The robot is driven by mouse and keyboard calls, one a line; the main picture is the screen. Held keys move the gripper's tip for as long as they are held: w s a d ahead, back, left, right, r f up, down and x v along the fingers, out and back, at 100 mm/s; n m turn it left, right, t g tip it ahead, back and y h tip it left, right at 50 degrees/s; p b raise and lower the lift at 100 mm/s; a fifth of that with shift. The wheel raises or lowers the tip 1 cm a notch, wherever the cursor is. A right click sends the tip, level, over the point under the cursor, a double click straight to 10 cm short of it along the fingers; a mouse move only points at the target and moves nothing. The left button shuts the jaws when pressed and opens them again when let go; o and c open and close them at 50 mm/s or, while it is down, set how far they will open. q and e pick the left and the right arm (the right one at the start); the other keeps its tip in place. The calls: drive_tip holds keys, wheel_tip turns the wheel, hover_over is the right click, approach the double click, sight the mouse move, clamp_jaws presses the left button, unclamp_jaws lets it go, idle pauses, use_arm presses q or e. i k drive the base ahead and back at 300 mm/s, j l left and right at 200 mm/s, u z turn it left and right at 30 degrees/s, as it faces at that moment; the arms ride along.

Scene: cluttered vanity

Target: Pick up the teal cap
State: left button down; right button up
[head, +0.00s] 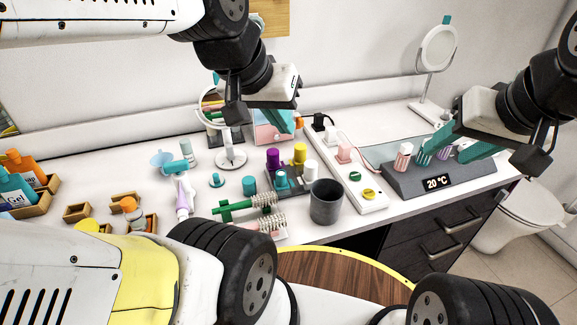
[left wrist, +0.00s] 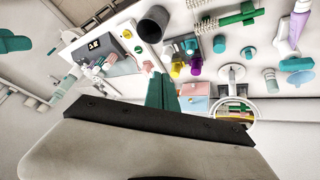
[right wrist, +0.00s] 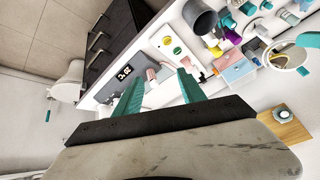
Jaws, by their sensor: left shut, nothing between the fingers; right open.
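Several teal pieces stand on the white vanity top, and I cannot tell for sure which is the teal cap. A small low teal piece with a knob (head: 216,180) sits left of centre; a short teal cylinder (head: 249,186) is to its right. Both also show in the left wrist view, the knobbed piece (left wrist: 230,73) and the cylinder (left wrist: 219,44). My left gripper (head: 283,134) is shut and empty, raised above the back of the counter, apart from them. My right gripper (head: 440,150) is open over the grey display unit, its fingers also showing in the right wrist view (right wrist: 160,88).
A dark cup (head: 326,203) stands near the front edge. A white strip with green and yellow buttons (head: 350,178) lies beside the grey display unit (head: 410,183). Brushes, a purple-and-yellow organizer group and a round mirror (head: 232,160) crowd the middle. Wooden trays (head: 77,211) are left.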

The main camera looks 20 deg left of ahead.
sight(249, 182)
drive_tip(key=l+u, duration=0.1)
drive_tip(key=u, duration=1.55)
